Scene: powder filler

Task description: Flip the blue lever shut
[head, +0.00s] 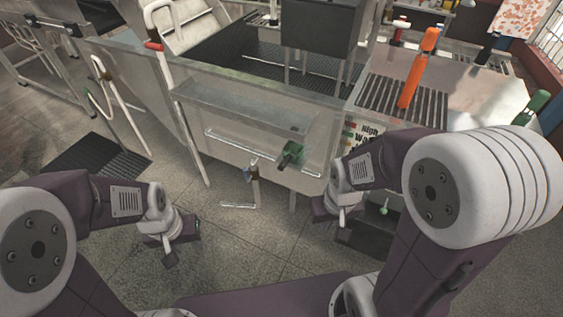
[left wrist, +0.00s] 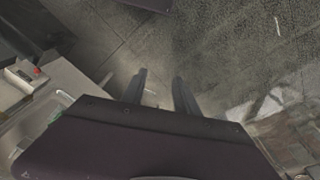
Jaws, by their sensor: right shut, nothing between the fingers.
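A small blue lever (head: 251,162) appears on top of a thin upright pipe in front of the metal machine in the head view. It is small, and I cannot tell its exact position. My left gripper (head: 170,257) is left of and nearer than the lever, well apart from it. In the left wrist view its two fingers (left wrist: 159,84) are spread with only floor between them. My right gripper (head: 340,222) is right of the lever, shut and empty, and apart from it. The lever is not recognisable in the left wrist view.
A dark green handle (head: 290,154) sits on the machine's front beside the pipe. An orange lever (head: 416,72) stands on the metal counter (head: 480,90) at right. A white pipe with a red band (head: 154,46) rises at left. Open floor (head: 255,250) lies between the grippers.

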